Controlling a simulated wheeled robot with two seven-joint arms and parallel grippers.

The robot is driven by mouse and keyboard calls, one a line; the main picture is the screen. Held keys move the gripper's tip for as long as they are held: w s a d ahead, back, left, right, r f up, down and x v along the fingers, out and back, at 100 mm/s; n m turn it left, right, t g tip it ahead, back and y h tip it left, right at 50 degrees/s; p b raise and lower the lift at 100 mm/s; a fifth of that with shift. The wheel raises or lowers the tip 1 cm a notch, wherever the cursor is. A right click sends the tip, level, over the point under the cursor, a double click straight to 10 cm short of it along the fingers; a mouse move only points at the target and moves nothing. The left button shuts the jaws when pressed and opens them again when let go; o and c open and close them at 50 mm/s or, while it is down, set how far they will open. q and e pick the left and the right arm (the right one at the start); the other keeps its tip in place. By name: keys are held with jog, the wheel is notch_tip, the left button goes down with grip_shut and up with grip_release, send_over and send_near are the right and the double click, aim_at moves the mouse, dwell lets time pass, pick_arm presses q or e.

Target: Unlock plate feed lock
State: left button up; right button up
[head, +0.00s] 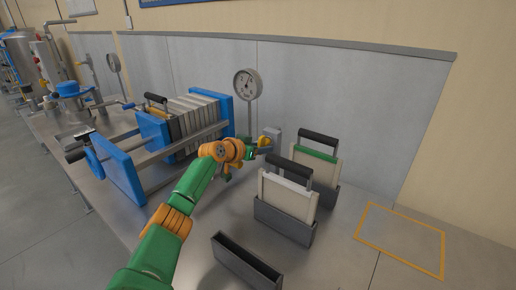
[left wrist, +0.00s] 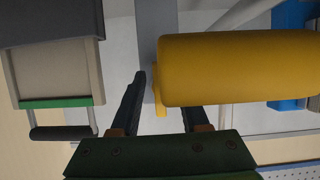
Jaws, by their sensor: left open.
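A yellow lock handle (head: 265,141) sits by a small grey housing (head: 276,134), at the right end of the blue plate press (head: 188,120). My left gripper (head: 258,153) is right at the handle in the head view; its fingers are small and partly hidden there. In the left wrist view the yellow handle (left wrist: 240,70) is large and lies across the upper right. The left gripper's dark fingers (left wrist: 166,100) stand apart. The handle covers the tip of the right-hand finger; the other finger is left of the handle's end. I cannot tell whether they touch.
Two plates with dark handles stand in grey holders (head: 284,220), close right of my left gripper. An empty dark holder (head: 246,262) stands in front. A pressure gauge (head: 247,84) rises behind. A yellow-outlined area (head: 402,238) at right is clear.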

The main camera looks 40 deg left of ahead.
pick_arm(q)
jog(key=b+v, duration=0.1)
jog(key=v, duration=0.5)
jog(key=shift+s+r, duration=0.25)
jog(key=shift+s, duration=0.1)
